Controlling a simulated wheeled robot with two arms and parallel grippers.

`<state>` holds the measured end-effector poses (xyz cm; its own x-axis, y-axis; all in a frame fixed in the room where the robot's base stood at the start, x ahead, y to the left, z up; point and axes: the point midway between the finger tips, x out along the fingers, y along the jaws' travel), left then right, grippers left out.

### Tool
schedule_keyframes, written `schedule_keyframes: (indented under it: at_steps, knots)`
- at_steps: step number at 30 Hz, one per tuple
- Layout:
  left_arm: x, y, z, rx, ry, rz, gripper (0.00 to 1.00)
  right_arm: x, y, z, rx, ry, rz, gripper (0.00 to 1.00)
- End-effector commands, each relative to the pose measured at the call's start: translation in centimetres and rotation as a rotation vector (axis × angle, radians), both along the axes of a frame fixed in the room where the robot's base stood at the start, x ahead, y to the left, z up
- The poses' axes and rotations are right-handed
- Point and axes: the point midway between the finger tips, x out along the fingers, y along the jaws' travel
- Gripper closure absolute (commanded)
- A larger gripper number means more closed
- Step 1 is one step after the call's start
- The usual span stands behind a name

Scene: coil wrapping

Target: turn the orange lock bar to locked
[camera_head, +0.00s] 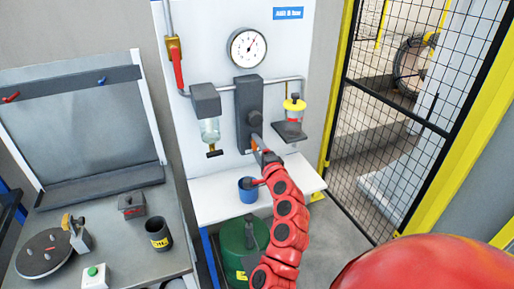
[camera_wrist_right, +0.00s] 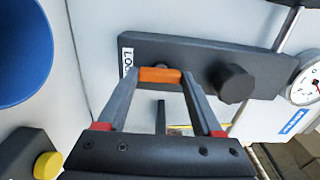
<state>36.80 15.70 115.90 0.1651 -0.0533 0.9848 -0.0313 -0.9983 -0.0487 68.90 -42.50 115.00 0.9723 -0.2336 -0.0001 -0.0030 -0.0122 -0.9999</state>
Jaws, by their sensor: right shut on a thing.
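The orange lock bar (camera_wrist_right: 160,75) sits at one end of a dark block on the white panel, beside a white label (camera_wrist_right: 127,62) that starts with "LOC". The rest of the label is hidden. My right gripper (camera_wrist_right: 160,86) is shut on the bar, one finger on each side of it. In the head view, the dark block (camera_head: 248,100) is below the gauge. My right gripper (camera_head: 257,143) reaches its lower end there and largely hides the bar. My left gripper is not in view.
A round gauge (camera_head: 248,48) is above the block. A glass-bowl unit (camera_head: 210,130) hangs left of it and a yellow-topped unit (camera_head: 293,106) right. A blue cup (camera_head: 248,190) stands on the white shelf (camera_head: 215,205) below. A mesh fence (camera_head: 395,100) stands right.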

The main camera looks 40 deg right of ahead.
Motion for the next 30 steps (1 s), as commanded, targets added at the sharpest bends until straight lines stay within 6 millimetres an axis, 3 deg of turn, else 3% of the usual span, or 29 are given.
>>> schedule_keyframes:
  at_steps: [17, 18, 22, 30]
  knots:
    - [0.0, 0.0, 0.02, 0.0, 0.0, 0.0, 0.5, 0.01, 0.05, -0.05, 0.029, -0.007, 0.001, 0.88]
    - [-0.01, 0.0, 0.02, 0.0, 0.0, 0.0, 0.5, 0.01, 0.05, -0.06, 0.029, -0.006, 0.001, 0.25]
    - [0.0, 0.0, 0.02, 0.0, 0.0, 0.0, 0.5, 0.01, 0.04, -0.05, 0.028, -0.007, 0.001, 0.03]
    - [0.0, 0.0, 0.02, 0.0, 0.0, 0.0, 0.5, -0.01, 0.02, -0.04, 0.027, -0.007, 0.0, 0.03]
